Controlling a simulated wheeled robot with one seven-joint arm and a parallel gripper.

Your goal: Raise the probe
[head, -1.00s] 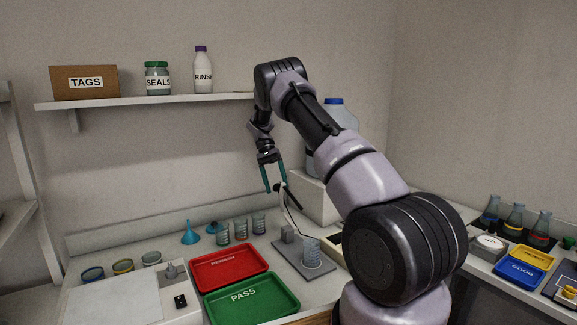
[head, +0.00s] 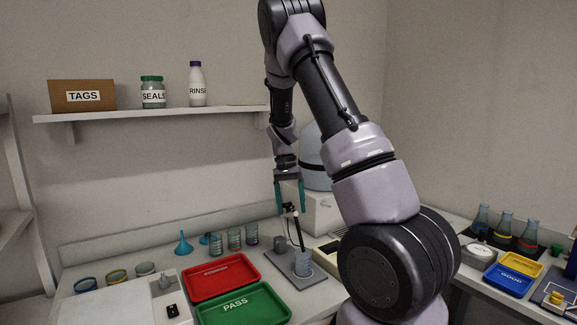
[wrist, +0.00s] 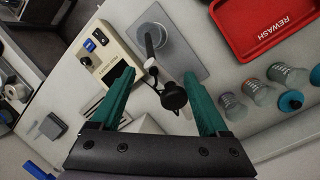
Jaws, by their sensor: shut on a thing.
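The dark, rod-shaped probe (head: 298,232) is tilted, with its black top between the teal fingers of my gripper (head: 290,208). Its lower end reaches the mouth of a clear beaker (head: 303,264); I cannot tell how far inside it is. My gripper is shut on the probe, though the fingers look well apart there.
A beige meter (wrist: 107,48) stands next to the plate. The red REWASH tray (head: 222,278) and green PASS tray (head: 243,304) lie to the left. A shelf (head: 150,114) hangs above.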

